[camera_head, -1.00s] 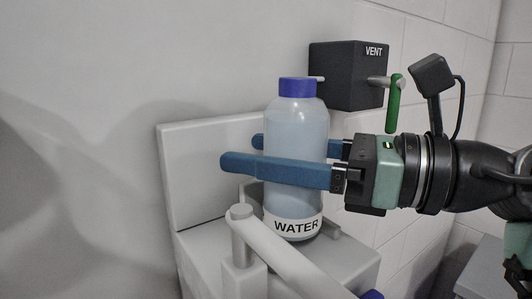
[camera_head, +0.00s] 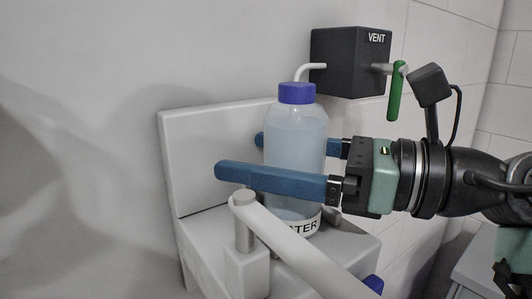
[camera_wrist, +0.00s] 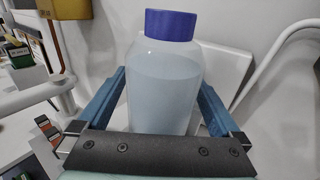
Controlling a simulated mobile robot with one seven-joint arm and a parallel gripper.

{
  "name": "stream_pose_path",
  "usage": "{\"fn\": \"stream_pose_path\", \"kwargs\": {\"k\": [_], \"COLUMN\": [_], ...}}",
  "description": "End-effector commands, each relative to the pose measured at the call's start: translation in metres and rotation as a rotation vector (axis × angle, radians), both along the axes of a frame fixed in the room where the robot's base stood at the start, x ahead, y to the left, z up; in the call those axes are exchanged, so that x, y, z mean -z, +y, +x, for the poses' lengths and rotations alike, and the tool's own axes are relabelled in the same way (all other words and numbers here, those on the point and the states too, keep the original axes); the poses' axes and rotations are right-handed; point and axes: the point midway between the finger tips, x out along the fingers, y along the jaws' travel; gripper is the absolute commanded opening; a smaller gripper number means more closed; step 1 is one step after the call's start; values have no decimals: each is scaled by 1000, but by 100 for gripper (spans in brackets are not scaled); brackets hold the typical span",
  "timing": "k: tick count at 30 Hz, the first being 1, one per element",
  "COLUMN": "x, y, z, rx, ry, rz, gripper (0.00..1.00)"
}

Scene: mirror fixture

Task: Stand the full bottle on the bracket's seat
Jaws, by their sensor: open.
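The full bottle (camera_head: 296,135), clear with a blue cap and a WATER label, is upright over the bracket's seat (camera_head: 350,246), in front of the bracket's pale back plate (camera_head: 215,140). Its base looks at seat level, but a white bar hides part of the base and label, so contact is not fully visible. My gripper (camera_head: 238,155) is open, one blue finger on each side of the bottle's body. In the wrist view the bottle (camera_wrist: 165,90) stands between both fingers, very close to them; any gap is hard to see.
A white bar (camera_head: 295,252) on a post crosses in front of the seat. A black VENT box (camera_head: 348,62) with a thin white spout and a green handle (camera_head: 396,92) is above and right, its spout close to the blue cap. Free room lies left of the bracket.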

Motion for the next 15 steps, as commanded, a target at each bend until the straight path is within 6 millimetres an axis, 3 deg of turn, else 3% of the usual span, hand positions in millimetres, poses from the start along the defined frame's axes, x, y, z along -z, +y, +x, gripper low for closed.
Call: {"fn": "stream_pose_path", "kwargs": {"k": [4, 15], "x": [-6, 4], "y": [0, -70], "z": [0, -25], "rx": [0, 5], "ry": [0, -2], "rz": [0, -2], "gripper": [100, 100]}}
